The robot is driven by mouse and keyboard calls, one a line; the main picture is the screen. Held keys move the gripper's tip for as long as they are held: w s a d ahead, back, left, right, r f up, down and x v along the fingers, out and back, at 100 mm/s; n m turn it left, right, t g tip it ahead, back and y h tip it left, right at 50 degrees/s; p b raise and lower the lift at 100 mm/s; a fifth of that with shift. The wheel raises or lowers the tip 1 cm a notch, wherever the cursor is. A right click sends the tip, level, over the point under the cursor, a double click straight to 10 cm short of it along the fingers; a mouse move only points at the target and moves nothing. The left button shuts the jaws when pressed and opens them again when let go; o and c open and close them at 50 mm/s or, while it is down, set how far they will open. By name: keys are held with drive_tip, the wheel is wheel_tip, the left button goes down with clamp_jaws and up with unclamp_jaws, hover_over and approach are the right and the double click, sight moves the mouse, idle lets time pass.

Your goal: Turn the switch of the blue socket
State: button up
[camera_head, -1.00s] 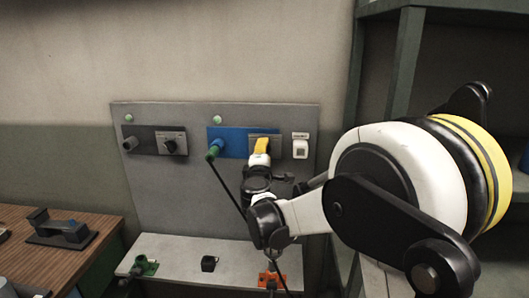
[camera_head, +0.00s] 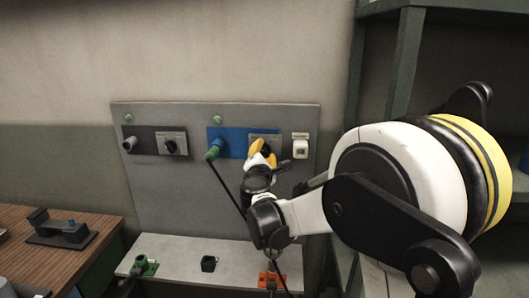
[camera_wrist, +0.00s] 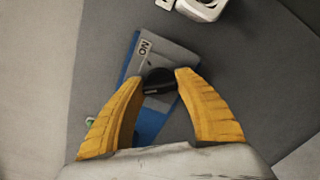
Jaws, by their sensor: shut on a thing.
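The blue socket (camera_head: 234,136) is on the grey wall panel, with a green plug (camera_head: 212,152) in its left part. Its switch is a black knob on a grey plate (camera_head: 258,138) at the right; the knob (camera_wrist: 158,82) and the "ON" label show in the wrist view. My gripper (camera_head: 262,149) has yellow fingers and is at this switch. In the wrist view my gripper (camera_wrist: 160,76) has one finger on either side of the knob and is shut on it. The panel appears tilted in that view. The knob's exact angle is hard to read.
A black socket (camera_head: 142,140) with its own knob is to the left on the panel. A white switch box (camera_head: 300,146) is close on the right. A dark cable hangs from the green plug beside my arm. A shelf (camera_head: 225,258) with small parts lies below.

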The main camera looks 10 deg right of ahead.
drive_tip(key=o, duration=1.2)
drive_tip(key=v, duration=1.2)
